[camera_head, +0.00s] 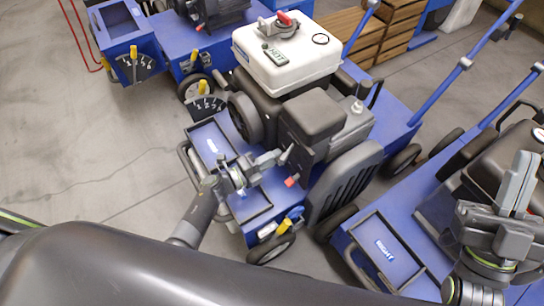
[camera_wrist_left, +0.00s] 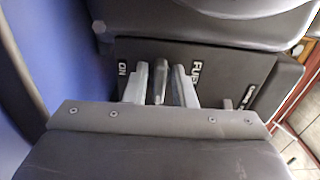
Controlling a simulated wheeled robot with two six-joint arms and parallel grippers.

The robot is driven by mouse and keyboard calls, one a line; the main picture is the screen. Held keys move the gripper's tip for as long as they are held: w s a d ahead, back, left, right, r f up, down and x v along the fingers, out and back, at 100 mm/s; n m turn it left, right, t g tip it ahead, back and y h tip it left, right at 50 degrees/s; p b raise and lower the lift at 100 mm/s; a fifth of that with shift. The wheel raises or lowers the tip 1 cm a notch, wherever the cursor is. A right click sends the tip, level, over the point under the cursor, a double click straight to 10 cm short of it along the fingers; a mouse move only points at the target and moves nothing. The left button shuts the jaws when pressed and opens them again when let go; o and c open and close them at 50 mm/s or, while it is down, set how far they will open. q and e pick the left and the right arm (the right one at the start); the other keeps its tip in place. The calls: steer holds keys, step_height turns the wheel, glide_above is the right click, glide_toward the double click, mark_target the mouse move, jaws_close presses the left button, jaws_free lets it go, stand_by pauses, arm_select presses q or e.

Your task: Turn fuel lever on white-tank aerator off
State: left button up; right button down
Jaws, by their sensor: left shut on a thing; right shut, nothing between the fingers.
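The aerator with the white tank (camera_head: 290,55) stands in the middle of the head view. My left gripper (camera_head: 284,156) reaches to the side of its dark engine. In the left wrist view the gripper's light grey fingers (camera_wrist_left: 162,84) are closed about a grey fuel lever (camera_wrist_left: 160,80). The lever stands on a black panel (camera_wrist_left: 235,72) between a white "ON" mark at left and a "FUEL" label at right. Any "OFF" mark is not readable. In the head view the lever is hidden. My right gripper (camera_head: 521,182) is shut and empty at the right, above another aerator.
A blue aerator marked "RIGHT" (camera_head: 387,250) stands at lower right, and other blue machines (camera_head: 125,35) stand behind. A red knob (camera_head: 292,181) is just below my left fingers. Wooden crates (camera_head: 345,25) are at the back. Grey floor (camera_head: 90,150) is clear at left.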

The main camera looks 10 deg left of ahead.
steer(key=shift+w+f, duration=0.15)
steer(key=shift+w, duration=0.05)
stand_by(0.3)
arm_select(q)
steer(key=o, duration=0.7)
steer(key=shift+s+a, duration=0.1)
